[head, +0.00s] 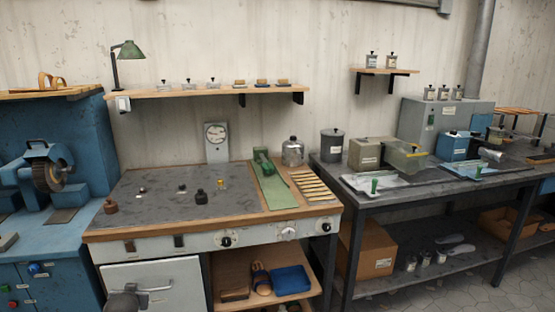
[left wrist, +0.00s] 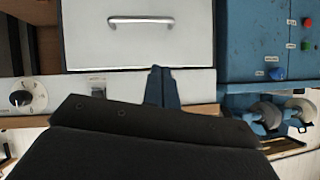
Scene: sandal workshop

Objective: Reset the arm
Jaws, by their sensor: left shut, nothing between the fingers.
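My left gripper (left wrist: 160,72) shows in the left wrist view with its two blue-grey fingers together and nothing between them. The fingers lie in front of the white cabinet, near the strip below the drawer (left wrist: 175,45) as this turned view shows it. The drawer has a metal handle (left wrist: 141,20) and is shut. In the head view a dark rounded part at the bottom left, in front of the drawer (head: 160,275), seems to be mine. My right gripper is in neither view.
The workbench (head: 150,205) holds small dark bottles, a green strip (head: 272,188) and a metal canister (head: 292,151). A blue machine (head: 40,175) stands at left. A dark bench (head: 405,188) with boxes stands at right.

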